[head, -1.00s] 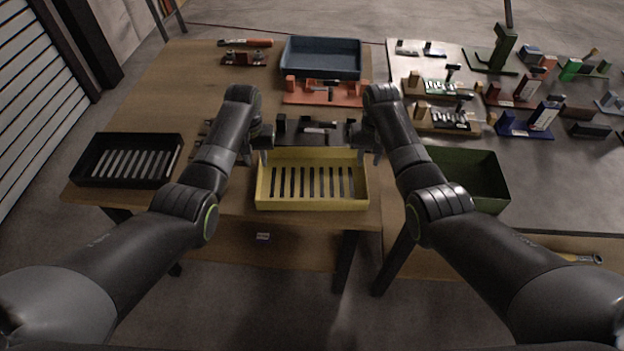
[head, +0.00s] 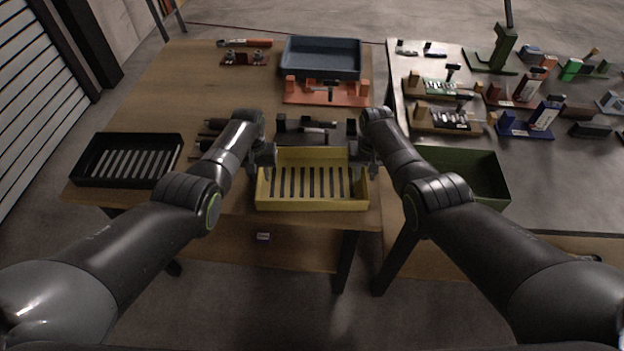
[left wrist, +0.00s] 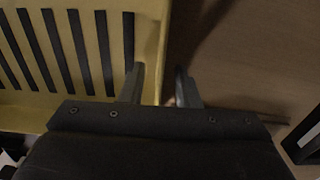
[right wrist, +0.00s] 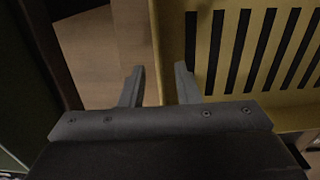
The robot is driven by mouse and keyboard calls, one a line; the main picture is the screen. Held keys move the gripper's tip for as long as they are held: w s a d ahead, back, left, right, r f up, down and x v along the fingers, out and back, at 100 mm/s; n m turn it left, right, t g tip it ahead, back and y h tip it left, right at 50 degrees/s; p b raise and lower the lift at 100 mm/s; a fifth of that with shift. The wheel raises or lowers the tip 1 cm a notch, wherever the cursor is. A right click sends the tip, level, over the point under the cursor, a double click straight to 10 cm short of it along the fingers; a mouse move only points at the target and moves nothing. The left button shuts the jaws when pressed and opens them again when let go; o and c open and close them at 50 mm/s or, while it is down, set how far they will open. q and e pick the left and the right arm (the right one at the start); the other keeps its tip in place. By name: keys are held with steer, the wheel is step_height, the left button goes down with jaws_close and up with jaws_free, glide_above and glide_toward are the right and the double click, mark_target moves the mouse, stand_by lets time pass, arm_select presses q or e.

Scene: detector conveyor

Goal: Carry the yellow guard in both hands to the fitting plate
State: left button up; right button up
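The yellow guard (head: 312,205), a shallow tray with a slotted floor, sits at the front edge of the wooden table. My left gripper (head: 264,166) is at its left wall. In the left wrist view its open fingers (left wrist: 160,88) straddle the guard's wall (left wrist: 152,45), with gaps showing. My right gripper (head: 364,165) is at the right wall. In the right wrist view its open fingers (right wrist: 159,88) stand either side of the wall (right wrist: 166,40). Neither is closed on the guard. I cannot tell which piece is the fitting plate.
A black slotted tray (head: 88,178) stands left, a green bin (head: 500,183) right, a blue-grey tray (head: 322,74) at the back. An orange fixture (head: 300,98) and a dark fixture (head: 290,134) lie behind the guard. Several parts crowd the right table.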

arm_select(q)
jaws_close()
arm_select(e)
jaws_close()
stand_by(0.9)
